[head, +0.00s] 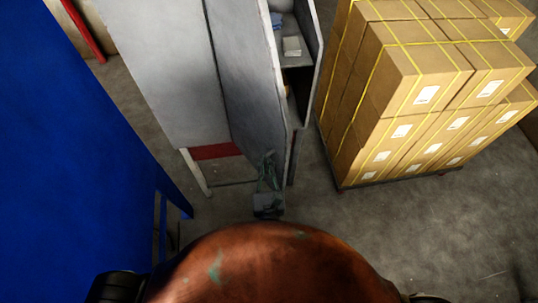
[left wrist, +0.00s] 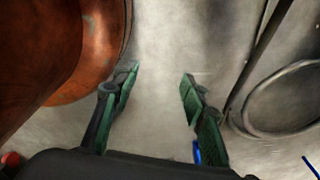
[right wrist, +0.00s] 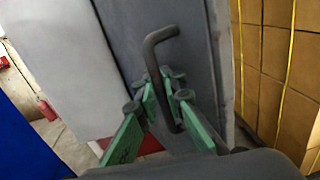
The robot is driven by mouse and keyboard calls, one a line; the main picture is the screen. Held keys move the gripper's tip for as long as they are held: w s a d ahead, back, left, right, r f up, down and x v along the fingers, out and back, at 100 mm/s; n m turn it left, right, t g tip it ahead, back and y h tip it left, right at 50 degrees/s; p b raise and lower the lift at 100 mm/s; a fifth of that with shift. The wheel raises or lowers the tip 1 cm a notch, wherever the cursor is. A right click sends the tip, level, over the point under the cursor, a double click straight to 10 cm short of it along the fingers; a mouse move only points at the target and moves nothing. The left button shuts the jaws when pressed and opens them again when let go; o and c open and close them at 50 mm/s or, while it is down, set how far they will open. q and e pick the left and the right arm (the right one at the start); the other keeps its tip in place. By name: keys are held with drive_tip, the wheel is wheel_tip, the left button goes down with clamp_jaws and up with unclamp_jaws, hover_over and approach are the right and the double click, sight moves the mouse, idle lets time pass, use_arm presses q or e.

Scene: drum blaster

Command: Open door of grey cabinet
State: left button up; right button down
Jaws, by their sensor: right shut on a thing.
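The grey cabinet (head: 165,70) stands ahead, left of centre in the head view. Its darker grey door (head: 250,75) stands ajar, and shelves show through the gap on its right. My right gripper (head: 267,172) is at the lower part of the door. In the right wrist view the right gripper (right wrist: 163,88) is shut on the dark bent bar handle (right wrist: 152,52) of the door. My left gripper (left wrist: 158,78) shows only in the left wrist view, open and empty above the floor.
Strapped cardboard boxes (head: 400,75) are stacked on a pallet close to the right of the cabinet. A blue structure (head: 75,160) stands at the left. Small items (head: 291,46) lie on the cabinet shelf. Grey floor lies open at the lower right. A hoop-shaped thing (left wrist: 245,110) is right of my left gripper.

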drive_tip(key=shift+s+a, duration=0.1)
drive_tip(key=shift+d, duration=0.2)
drive_tip(key=c, duration=2.3)
unclamp_jaws()
drive_tip(key=shift+o, duration=1.1)
use_arm(q)
drive_tip(key=shift+w+a, duration=0.15)
drive_tip(key=shift+w, duration=0.2)
drive_tip(key=shift+w, duration=0.1)
